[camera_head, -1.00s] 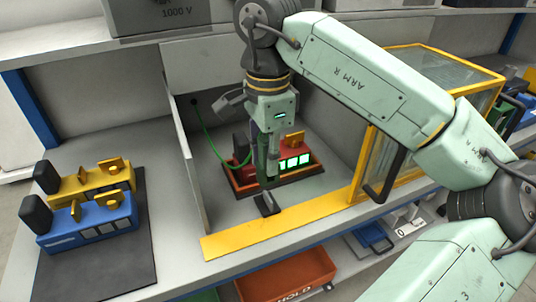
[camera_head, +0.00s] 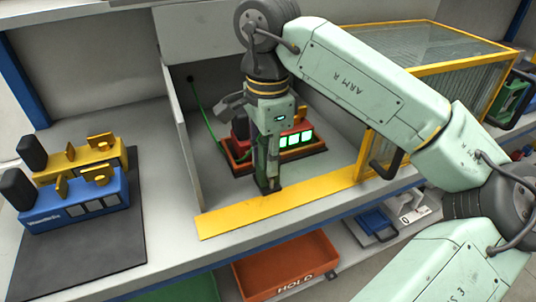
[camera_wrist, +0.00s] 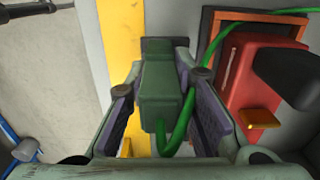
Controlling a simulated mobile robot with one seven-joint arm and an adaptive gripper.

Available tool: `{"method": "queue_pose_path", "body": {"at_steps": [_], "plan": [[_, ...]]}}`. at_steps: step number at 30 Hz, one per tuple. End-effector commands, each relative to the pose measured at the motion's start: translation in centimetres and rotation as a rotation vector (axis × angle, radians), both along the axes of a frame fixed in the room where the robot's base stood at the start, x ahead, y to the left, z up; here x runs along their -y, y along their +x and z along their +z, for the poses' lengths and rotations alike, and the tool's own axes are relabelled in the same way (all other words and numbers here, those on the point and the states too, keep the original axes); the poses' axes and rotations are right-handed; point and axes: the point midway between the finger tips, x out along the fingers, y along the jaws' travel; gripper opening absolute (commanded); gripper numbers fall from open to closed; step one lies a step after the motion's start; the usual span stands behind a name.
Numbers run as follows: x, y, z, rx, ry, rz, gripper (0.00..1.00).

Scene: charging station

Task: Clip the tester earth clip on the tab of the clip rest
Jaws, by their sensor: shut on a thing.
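My gripper (camera_head: 268,178) is shut on the green tester earth clip (camera_wrist: 160,95), which points downward between the fingers. A green cable (camera_head: 208,135) runs from the clip to the back wall of the bay. The clip's lower end is at a small dark block (camera_wrist: 165,46), which looks like the clip rest, by the yellow front strip. In the head view my gripper and the clip cover most of this block. I cannot tell whether the clip's jaws are around the tab or only above it; the tab is hidden.
A red tester (camera_head: 285,142) with green-lit windows stands behind my gripper. A grey partition (camera_head: 183,150) is on the left, a yellow-framed glazed box (camera_head: 425,60) on the right. Yellow and blue units (camera_head: 75,203) sit on a dark mat (camera_head: 85,245). The yellow strip (camera_head: 310,198) marks the bay's front edge.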

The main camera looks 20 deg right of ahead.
Motion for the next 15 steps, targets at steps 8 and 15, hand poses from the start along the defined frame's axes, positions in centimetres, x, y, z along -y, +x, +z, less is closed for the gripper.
{"method": "queue_pose_path", "body": {"at_steps": [8,15], "plan": [[0.0,0.01,-0.01,0.0,0.0,0.0,0.22],[0.01,0.01,-0.01,0.0,0.0,0.0,0.38]]}}
